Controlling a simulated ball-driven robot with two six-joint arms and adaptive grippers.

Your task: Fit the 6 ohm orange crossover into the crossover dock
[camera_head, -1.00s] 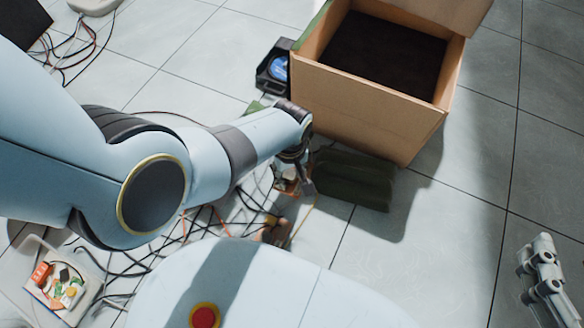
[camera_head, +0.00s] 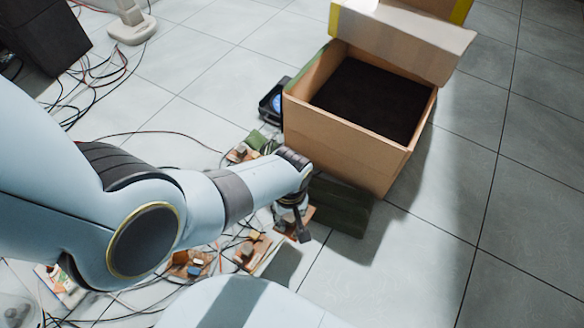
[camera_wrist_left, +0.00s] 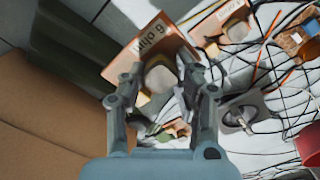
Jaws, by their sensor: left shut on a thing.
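The orange crossover board labelled "6 ohm" (camera_wrist_left: 146,42) is between the fingers of my left gripper (camera_wrist_left: 161,68) in the wrist view. The fingers are shut on the pale rounded part on top of the board. In the head view my left gripper (camera_head: 296,232) points down beside a dark green block, and a little of the orange board (camera_head: 309,214) shows by the fingers. I cannot pick out the crossover dock with certainty. My right gripper is not in view.
An open cardboard box (camera_head: 340,137) with dark filling stands just beyond the dark green block (camera_head: 346,206). Other component boards (camera_head: 252,252) and loose cables (camera_head: 112,308) lie on the floor around the gripper. A black tray (camera_head: 268,104) stands left of the box. Floor at right is clear.

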